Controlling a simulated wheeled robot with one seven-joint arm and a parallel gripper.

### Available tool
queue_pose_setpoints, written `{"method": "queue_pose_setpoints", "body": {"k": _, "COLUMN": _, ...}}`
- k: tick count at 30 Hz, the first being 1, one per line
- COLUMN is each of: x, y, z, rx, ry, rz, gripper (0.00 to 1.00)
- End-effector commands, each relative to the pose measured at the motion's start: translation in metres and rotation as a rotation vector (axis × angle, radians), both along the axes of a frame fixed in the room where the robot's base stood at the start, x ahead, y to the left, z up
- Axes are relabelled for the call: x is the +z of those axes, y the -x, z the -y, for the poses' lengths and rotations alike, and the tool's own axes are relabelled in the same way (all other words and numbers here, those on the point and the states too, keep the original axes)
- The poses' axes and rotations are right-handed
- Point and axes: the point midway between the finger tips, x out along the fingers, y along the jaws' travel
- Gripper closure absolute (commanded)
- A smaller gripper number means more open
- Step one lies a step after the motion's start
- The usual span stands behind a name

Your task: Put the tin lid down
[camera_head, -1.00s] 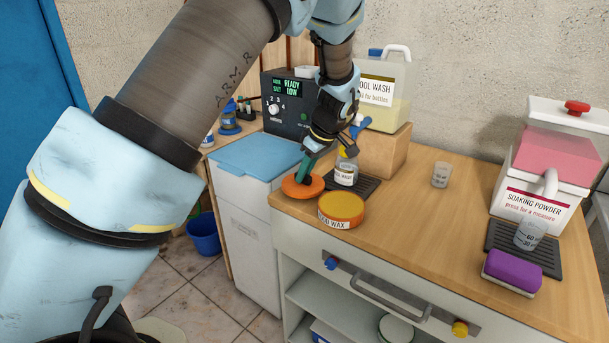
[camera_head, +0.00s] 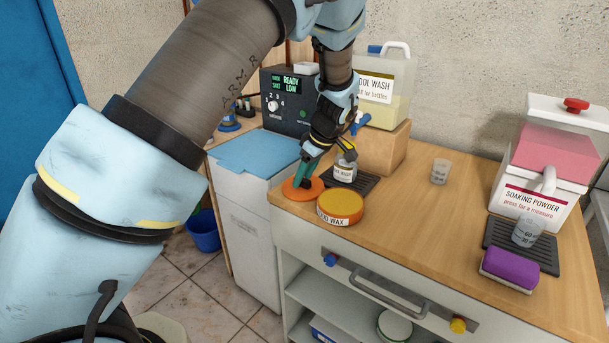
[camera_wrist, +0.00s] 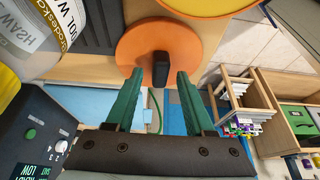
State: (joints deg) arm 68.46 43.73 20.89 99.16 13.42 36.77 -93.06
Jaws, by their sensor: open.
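The tin lid (camera_head: 302,189) is a flat orange disc with a dark upright knob. It lies on the wooden counter near its front left corner, just left of the open tin. The open tin (camera_head: 341,207) is orange, has yellow contents and carries a wax label. My gripper (camera_head: 306,180) is over the lid with its green fingers apart. In the wrist view my gripper (camera_wrist: 157,74) has one finger on each side of the knob (camera_wrist: 160,69), with gaps between. The orange lid (camera_wrist: 150,45) also shows there, with part of the tin at the top.
A small labelled jar (camera_head: 345,168) stands on a dark mat just behind the lid. A wash jug (camera_head: 385,85) stands on a wooden block behind. A purple sponge (camera_head: 510,266) lies at right. The middle of the counter is clear.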

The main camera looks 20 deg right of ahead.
Motion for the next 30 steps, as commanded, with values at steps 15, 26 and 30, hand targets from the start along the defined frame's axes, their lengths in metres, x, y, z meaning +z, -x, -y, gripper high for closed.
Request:
{"method": "queue_pose_setpoints", "body": {"k": 15, "x": 0.077, "y": 0.028, "z": 0.017, "rx": -0.002, "ry": 0.005, "rz": 0.002, "gripper": 0.46}}
{"method": "queue_pose_setpoints", "body": {"k": 26, "x": 0.112, "y": 0.04, "z": 0.022, "rx": 0.0, "ry": 0.0, "rz": 0.0, "gripper": 0.46}}
{"method": "queue_pose_setpoints", "body": {"k": 30, "x": 0.113, "y": 0.04, "z": 0.022, "rx": 0.0, "ry": -0.001, "rz": 0.0, "gripper": 0.46}}
